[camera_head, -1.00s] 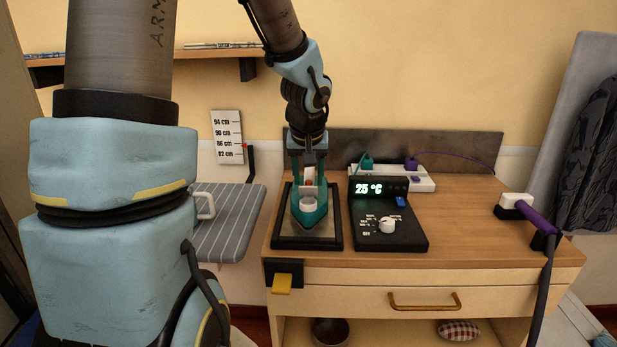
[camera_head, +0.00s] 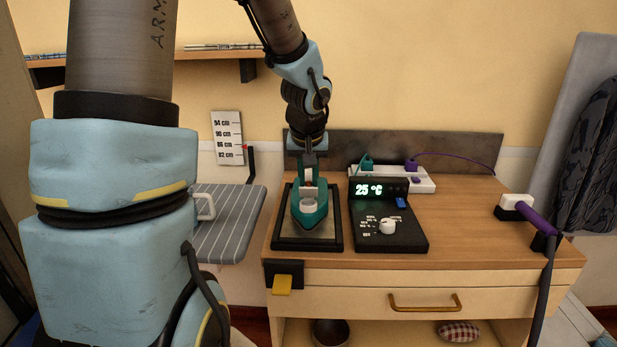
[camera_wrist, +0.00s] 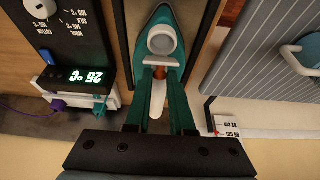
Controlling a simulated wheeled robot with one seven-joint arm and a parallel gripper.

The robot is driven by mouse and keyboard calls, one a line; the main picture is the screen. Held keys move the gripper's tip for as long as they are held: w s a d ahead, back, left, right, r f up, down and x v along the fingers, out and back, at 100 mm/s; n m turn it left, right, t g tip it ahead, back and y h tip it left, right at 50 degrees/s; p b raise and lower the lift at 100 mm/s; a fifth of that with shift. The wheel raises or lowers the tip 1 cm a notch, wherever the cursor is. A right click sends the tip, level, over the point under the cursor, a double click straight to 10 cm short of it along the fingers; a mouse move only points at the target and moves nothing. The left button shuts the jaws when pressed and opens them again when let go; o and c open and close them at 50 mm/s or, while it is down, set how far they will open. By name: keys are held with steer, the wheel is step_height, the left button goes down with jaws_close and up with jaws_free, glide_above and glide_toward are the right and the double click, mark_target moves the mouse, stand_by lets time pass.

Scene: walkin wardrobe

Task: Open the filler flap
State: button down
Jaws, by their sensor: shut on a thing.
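A teal steam iron (camera_head: 309,220) lies flat on a dark-framed metal rest pad (camera_head: 308,241) at the left of the wooden cabinet top. Its white round dial faces up and shows in the wrist view (camera_wrist: 161,40), with a white crosspiece (camera_wrist: 160,60) behind it. My gripper (camera_head: 308,172) is at the rear of the iron, above its handle end. In the wrist view its fingers (camera_wrist: 161,82) are close together on either side of a small orange-red part and a white strip, shut on that rear part of the iron. The filler flap cannot be told apart clearly.
A black control box (camera_head: 388,222) reading 25 °C stands just right of the pad. A white power strip (camera_head: 425,182) is behind it. A striped ironing board (camera_head: 232,225) is at the left. The right side of the cabinet top is mostly clear.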

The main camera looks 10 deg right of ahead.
steer(key=shift+w+r+g+p, duration=0.15)
steer(key=shift+r+g+p, duration=0.2)
steer(key=shift+p, duration=0.65)
steer(key=shift+w+g+p, duration=0.15)
steer(key=shift+g+p, duration=0.1)
steer(key=shift+p, duration=0.7)
steer(key=shift+w+f+p, duration=0.1)
steer(key=shift+f+p, duration=0.05)
steer(key=shift+p, duration=0.2)
steer(key=shift+f, duration=0.1)
steer(key=c, duration=0.8)
jaws_free()
steer(key=shift+o, duration=0.2)
steer(key=b+v, duration=0.1)
steer(key=v, duration=0.9)
steer(key=shift+r, duration=0.45)
